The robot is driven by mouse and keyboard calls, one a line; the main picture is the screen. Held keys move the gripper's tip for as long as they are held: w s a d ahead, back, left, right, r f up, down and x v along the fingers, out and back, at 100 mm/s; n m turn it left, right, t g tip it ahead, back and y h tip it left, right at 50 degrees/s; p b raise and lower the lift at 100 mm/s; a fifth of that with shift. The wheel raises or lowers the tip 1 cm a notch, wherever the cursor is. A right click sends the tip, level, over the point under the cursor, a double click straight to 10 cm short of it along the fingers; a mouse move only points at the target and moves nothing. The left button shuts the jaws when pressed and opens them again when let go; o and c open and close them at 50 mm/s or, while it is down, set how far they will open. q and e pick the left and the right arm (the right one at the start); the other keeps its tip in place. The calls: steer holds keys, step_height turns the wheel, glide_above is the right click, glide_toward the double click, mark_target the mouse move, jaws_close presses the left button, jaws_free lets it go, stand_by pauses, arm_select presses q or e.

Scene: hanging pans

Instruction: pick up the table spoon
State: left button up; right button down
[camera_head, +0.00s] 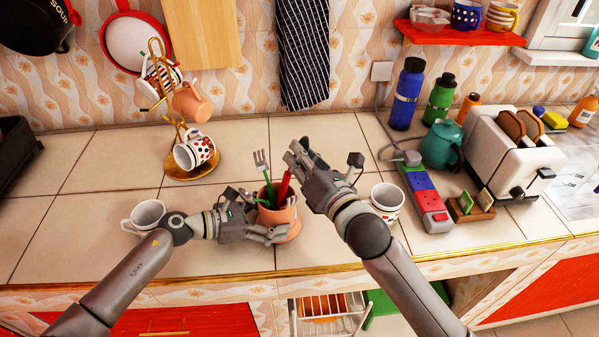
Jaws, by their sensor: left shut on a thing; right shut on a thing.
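A terracotta pot (291,217) stands on the tiled counter near its front edge. It holds a fork (262,170) with a green handle, tines up, and a red-handled utensil (285,186). No spoon bowl is clearly visible, so I cannot tell whether the red one is the table spoon. My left gripper (262,216) is shut on the pot from the left, its fingers around the lower side. My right gripper (318,163) is above and right of the pot, its fingers by the top of the red-handled utensil and shut on it; the contact is mostly hidden.
White mugs stand left (146,214) and right (386,201) of the pot. A mug tree (190,165) is behind left. A power strip (428,203), teal teapot (441,146), bottles (406,95) and toaster (512,150) crowd the right. Counter behind the pot is clear.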

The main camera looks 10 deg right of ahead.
mark_target(272, 204)
step_height(272, 204, up, 3)
steer(key=shift+f, duration=0.1)
arm_select(q)
steer(key=shift+r, duration=0.15)
arm_select(e)
steer(key=shift+r, duration=0.55)
arm_select(q)
steer(key=shift+r+p, duration=2.4)
steer(key=shift+p, duration=0.15)
arm_select(e)
steer(key=shift+r, duration=2.35)
arm_select(q)
steer(key=o, duration=1)
steer(key=shift+o, duration=0.2)
steer(key=shift+a, duration=0.1)
